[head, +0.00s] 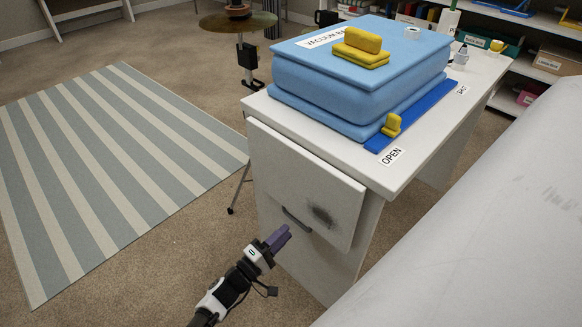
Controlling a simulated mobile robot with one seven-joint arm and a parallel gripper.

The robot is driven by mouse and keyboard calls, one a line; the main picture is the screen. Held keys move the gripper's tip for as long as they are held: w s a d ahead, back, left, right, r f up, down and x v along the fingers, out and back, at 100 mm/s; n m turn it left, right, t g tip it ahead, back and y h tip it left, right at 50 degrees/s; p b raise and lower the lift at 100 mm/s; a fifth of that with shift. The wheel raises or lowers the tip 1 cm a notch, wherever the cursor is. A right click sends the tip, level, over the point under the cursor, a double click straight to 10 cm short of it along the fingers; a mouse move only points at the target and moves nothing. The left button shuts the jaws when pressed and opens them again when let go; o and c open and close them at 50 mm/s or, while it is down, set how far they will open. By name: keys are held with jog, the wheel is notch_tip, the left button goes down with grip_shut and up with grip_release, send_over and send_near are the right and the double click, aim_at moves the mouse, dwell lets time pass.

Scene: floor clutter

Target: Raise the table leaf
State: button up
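The table leaf (315,180) is a white panel hanging down, slightly tilted, at the near end of the white table (375,175). It has a dark bar handle (297,220) low on its face and a dark smudge beside it. My gripper (283,235), with purple fingers, is just below and left of the handle in the picture. The fingers look close together, but I cannot tell whether they are open or shut, or whether they touch the handle.
On the table lie a blue vacuum bag (360,85) with a yellow clip on top, and a blue strip (415,115) with a yellow slider near the "OPEN" label (391,156). A striped rug (110,165) lies left. A large pale surface (490,220) fills the right foreground.

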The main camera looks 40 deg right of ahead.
jog(key=shift+x, duration=1.85)
grip_shut()
